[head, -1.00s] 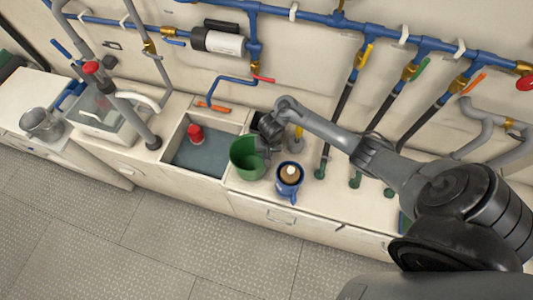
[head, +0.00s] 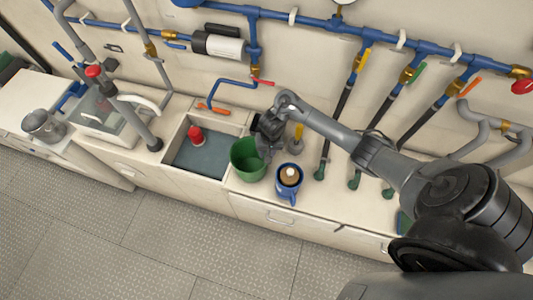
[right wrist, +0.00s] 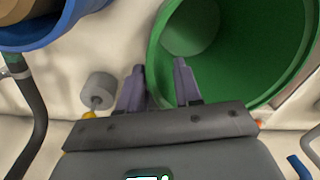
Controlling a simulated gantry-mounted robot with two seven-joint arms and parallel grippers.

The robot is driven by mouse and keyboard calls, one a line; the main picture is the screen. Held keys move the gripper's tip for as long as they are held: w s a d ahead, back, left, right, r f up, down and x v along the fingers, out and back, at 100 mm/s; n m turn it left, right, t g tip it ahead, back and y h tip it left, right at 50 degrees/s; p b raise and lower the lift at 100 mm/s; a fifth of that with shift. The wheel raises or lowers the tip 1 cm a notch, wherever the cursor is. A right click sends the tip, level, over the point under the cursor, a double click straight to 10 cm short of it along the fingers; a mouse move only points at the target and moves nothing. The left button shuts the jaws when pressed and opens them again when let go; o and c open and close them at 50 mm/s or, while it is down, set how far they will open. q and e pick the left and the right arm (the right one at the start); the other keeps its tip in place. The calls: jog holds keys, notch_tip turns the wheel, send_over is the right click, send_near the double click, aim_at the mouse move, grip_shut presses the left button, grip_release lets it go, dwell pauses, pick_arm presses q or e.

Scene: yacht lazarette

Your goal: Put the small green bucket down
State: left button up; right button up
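The small green bucket (head: 243,170) stands upright on the counter, just right of the sink. It appears empty. In the right wrist view the bucket (right wrist: 245,90) fills the upper right, its open mouth toward the camera. My right gripper (head: 264,152) is at the bucket's right rim. In the right wrist view its two fingers (right wrist: 159,78) are apart, one outside the wall and one over the bucket's mouth, with the rim between them and a visible gap. The bucket's underside is hidden. My left gripper is not in view.
A blue bucket (head: 290,190) with something brown and white in it stands close right of the green one. The sink (head: 201,158) holds a red object (head: 196,135). Hoses with green ends (head: 320,172) hang farther right. A metal bucket (head: 43,127) stands far left.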

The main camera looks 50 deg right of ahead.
notch_tip(320, 180, up, 7)
jog(key=p, duration=0.5)
jog(key=s+a+r+n+t, duration=0.1)
jog(key=a+n+t, duration=0.1)
jog(key=a+n, duration=0.35)
jog(key=s+a+r+n+t, duration=0.1)
jog(key=s+a+n+t, duration=0.1)
jog(key=a, duration=0.7)
jog(key=s+r+n+g, duration=0.1)
jog(key=s+r+n, duration=0.2)
jog(key=s+r, duration=0.8)
jog(key=s, duration=0.3)
jog(key=shift+s+d+h, duration=0.15)
jog(key=shift+h, duration=0.15)
